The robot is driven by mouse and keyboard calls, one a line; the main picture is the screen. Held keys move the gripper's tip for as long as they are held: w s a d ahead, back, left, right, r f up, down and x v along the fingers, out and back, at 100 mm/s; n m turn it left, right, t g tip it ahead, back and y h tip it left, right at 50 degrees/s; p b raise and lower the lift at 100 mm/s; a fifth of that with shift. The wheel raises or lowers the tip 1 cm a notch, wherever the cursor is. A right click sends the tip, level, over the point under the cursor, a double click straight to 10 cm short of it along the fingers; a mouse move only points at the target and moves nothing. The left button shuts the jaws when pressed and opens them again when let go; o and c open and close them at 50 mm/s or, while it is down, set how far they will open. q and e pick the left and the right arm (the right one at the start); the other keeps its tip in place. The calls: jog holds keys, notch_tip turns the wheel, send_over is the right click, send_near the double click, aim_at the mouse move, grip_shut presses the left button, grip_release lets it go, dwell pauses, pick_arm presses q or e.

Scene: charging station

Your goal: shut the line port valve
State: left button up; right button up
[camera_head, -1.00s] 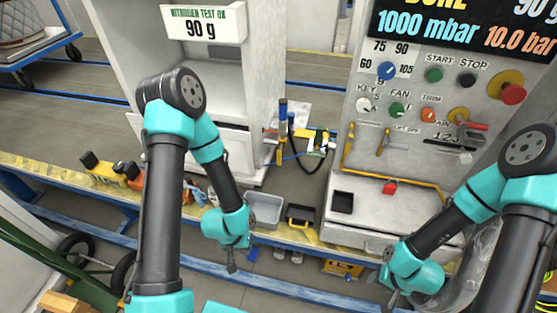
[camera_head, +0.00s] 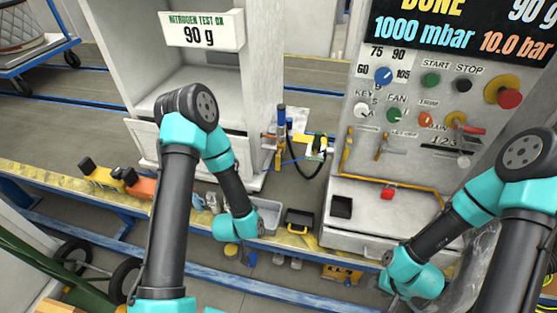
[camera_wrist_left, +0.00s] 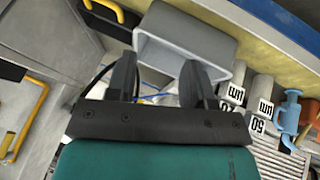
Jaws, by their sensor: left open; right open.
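The upright fitting with blue ends and a yellow-orange body (camera_head: 281,140), beside a black hose, stands between the cabinet and the control panel. I cannot tell for sure which part is the line port valve or how its handle is set.
The control panel (camera_head: 410,150) carries knobs, buttons and orange levers (camera_head: 383,146). A yellow-green device (camera_head: 318,146) sits right of the fitting. The left wrist view shows a light blue part (camera_wrist_left: 290,112).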

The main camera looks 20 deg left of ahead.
aim_at(277, 162)
pick_arm(q)
jog(key=w+r+t+y, duration=0.1)
jog(key=w+r+t, duration=0.1)
jog(key=w+t, duration=0.4)
jog(key=w+r+m+t+y, duration=0.1)
jog(key=w+r+t+y, duration=0.1)
jog(key=w+t, duration=0.4)
jog(key=w+r, duration=0.1)
jog(key=w, duration=0.3)
jog(key=shift+d+r+y, duration=0.3)
jog(key=shift+w, duration=0.15)
jog(key=w, duration=1.7)
jog(key=shift+w+a, duration=0.15)
jog(key=shift+a, duration=0.1)
jog(key=shift+c, duration=0.4)
grip_shut()
